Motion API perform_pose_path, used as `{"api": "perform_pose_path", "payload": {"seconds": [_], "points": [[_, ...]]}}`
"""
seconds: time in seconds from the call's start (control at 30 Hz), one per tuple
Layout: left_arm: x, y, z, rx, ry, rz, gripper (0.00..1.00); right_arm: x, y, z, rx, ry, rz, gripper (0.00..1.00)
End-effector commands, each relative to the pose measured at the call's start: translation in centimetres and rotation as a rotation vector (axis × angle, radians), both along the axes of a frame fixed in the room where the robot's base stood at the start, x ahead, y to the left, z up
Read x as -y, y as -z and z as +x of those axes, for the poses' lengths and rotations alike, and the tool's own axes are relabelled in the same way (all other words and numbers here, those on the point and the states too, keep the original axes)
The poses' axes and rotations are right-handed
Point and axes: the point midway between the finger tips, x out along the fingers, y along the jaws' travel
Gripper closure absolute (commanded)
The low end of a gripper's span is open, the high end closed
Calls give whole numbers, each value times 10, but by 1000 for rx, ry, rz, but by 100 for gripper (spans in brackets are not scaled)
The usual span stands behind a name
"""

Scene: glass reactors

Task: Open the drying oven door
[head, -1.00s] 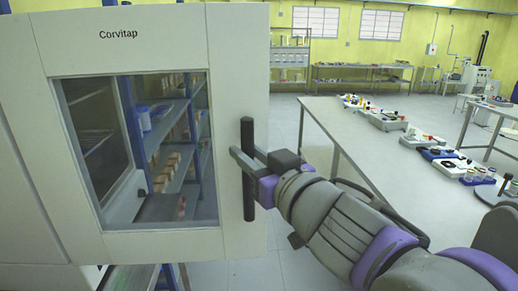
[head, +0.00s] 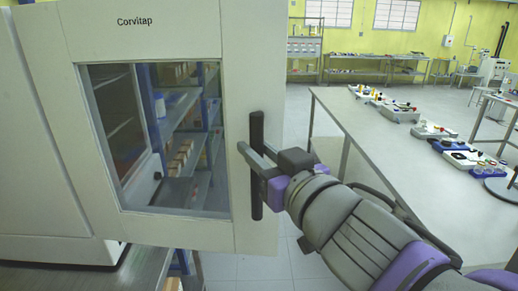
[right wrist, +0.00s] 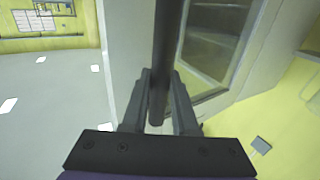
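The drying oven door (head: 258,60) is a white panel marked "Corvitap" with a large window (head: 160,140). It stands open, swung away from the white oven body (head: 50,248) at the left. Its dark vertical bar handle (head: 257,130) is near the door's right edge. My right gripper (head: 254,160) is at the handle, with a finger on either side of it. In the right wrist view the handle (right wrist: 165,50) runs between the fingers (right wrist: 160,95), with little gap left. My left gripper is not in view.
A blue rack with boxes (head: 185,150) shows through the window. A long grey table (head: 375,140) with several trays of items runs along the right. A metal bench (head: 150,275) lies beneath the oven. Floor (head: 265,268) shows clear below and right of the door.

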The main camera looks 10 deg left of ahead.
Motion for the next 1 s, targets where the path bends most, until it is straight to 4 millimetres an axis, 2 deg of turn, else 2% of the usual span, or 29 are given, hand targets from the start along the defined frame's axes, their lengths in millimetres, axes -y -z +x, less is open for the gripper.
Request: {"api": "perform_pose_path", "payload": {"seconds": [0.03,0.17,0.43,0.57,1.0], "points": [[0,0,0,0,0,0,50,-1,0,0,1,-2,2,66],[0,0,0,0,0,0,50,0,0,0,0,-1,1,43],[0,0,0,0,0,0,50,0,0,0,0,0,0,43],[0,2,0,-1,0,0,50,6,1,-6,0,1,0,43],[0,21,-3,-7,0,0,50,58,2,-68,1,2,-1,43]]}}
